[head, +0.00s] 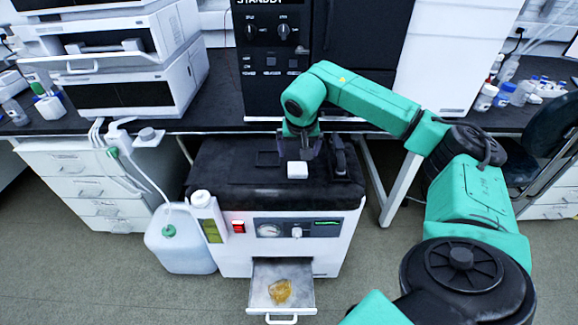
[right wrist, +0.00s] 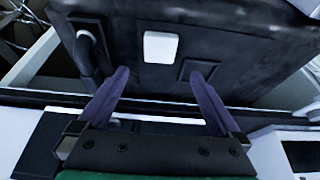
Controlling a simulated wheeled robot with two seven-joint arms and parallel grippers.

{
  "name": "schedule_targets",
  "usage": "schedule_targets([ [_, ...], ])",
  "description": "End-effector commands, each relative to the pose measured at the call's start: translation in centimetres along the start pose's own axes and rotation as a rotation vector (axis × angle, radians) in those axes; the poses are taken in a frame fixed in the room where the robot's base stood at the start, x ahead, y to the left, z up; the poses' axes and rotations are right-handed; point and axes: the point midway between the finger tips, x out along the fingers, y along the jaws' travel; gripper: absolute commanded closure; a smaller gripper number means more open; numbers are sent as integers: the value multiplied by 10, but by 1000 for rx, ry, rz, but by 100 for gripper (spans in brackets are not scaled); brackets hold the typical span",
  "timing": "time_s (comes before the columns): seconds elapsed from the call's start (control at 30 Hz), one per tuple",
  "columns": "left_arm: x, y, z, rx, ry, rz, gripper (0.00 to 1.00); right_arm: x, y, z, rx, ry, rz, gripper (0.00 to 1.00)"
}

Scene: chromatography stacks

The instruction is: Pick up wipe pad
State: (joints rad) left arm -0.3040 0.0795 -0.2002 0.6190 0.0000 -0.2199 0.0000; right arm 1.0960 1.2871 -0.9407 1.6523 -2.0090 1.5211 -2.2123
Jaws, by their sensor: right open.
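The wipe pad looks to be the small white block (head: 297,169) on the black top of the low white machine (head: 232,264). It also shows in the right wrist view as a white rounded square (right wrist: 160,47), ahead of the fingertips. My right gripper (head: 299,150) is above the machine's top, just behind the pad in the head view. Its two purple fingers (right wrist: 163,77) are spread apart with nothing between them, and the pad lies beyond their tips, apart from them. My left gripper is not in view.
A black handle-like part (head: 340,158) stands right of the pad. An open drawer (head: 264,298) with an amber lump (head: 280,290) sticks out at the machine's front. A white jug (head: 180,240) stands left. The bench (head: 215,118) with instruments lies behind.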

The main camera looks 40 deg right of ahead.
Motion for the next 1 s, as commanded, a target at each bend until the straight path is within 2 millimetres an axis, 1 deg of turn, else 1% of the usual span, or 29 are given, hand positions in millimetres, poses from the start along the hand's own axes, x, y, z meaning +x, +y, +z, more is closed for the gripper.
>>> schedule_targets([
  [0.03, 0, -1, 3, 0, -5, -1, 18, 14, 0, 1, 1, -4, 1, 0],
  [0.1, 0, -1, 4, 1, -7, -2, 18, 29, -1, 1, 2, -5, -1, 0],
  [0.27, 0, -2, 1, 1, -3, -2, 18, 49, 0, 2, 2, -3, -1, 0],
  [0.4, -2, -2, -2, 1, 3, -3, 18, 76, 1, 7, 3, -5, -2, 0],
  [0.5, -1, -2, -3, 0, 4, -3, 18, 91, 0, 7, 3, -4, -4, 0],
  [0.57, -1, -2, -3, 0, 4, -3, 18, 94, 1, 7, 3, -3, -4, 0],
  [0.73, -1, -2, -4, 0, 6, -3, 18, 94, 1, 6, 3, -2, -4, 0],
  [0.77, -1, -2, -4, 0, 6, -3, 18, 94, 1, 6, 3, -2, -4, 12],
  [0.8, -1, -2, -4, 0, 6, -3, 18, 94, 1, 6, 3, -2, -4, 27],
  [0.87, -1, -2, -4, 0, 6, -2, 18, 94, 1, 6, 4, -2, -4, 50],
  [0.9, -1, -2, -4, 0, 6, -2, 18, 94, 1, 6, 4, -2, -4, 65],
  [0.93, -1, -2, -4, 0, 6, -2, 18, 94, 1, 6, 4, -2, -4, 76],
  [1.0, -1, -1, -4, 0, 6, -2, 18, 94, 1, 6, 4, -2, -5, 78],
])
